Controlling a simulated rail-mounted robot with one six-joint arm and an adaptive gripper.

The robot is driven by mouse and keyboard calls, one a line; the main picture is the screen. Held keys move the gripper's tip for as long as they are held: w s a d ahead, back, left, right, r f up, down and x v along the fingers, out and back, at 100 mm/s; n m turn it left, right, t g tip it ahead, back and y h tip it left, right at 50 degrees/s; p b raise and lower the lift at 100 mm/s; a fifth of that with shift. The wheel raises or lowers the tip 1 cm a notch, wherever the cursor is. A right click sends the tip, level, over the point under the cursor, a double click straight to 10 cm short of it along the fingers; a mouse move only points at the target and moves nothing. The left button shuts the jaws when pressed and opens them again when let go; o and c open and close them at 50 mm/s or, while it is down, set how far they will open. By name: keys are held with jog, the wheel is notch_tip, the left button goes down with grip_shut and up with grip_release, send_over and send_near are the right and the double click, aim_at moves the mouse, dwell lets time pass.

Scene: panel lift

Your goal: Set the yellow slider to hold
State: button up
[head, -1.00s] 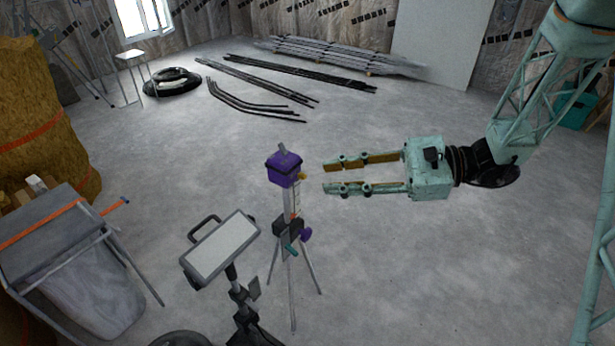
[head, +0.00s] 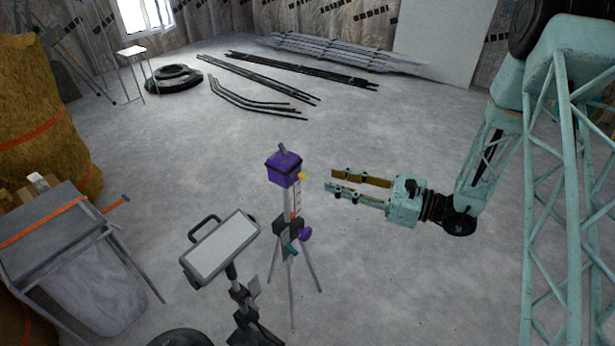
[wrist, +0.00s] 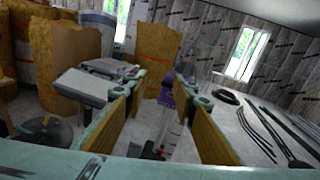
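The yellow slider (head: 302,176) is a small knob on the right side of the post, just under the purple head (head: 284,167) of a tripod device. A pale scale strip (head: 297,203) runs below it, with a red mark near its lower end; its labels are too small to read. My gripper (head: 328,187) is open and empty, just right of the post and close to the slider's height, fingers pointing left. In the wrist view the purple head (wrist: 167,93) shows between the fingers (wrist: 163,95); the slider cannot be made out there.
A work lamp (head: 222,247) on a stand is left of and in front of the tripod. A grey work stand (head: 50,235) is at the left. Black pipes (head: 262,85) and metal profiles (head: 340,53) lie at the back. The floor around the tripod is mostly clear.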

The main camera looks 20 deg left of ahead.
aim_at(306, 176)
jog(key=w+d+f+m+t, duration=0.1)
jog(key=w+f+m+t, duration=0.2)
jog(key=f, duration=0.6)
jog(key=shift+w+f+m, duration=0.15)
jog(key=shift+w+m, duration=0.15)
jog(key=shift+w, duration=0.8)
jog(key=shift+a, duration=0.1)
jog(key=shift+w+p+x, duration=0.1)
jog(key=shift+p+x, duration=0.1)
jog(key=shift+x, duration=3.15)
jog(key=shift+w+p+x, duration=0.15)
jog(key=shift+x, duration=3.25)
jog(key=shift+f, duration=0.15)
jog(key=shift+c, duration=0.4)
grip_shut()
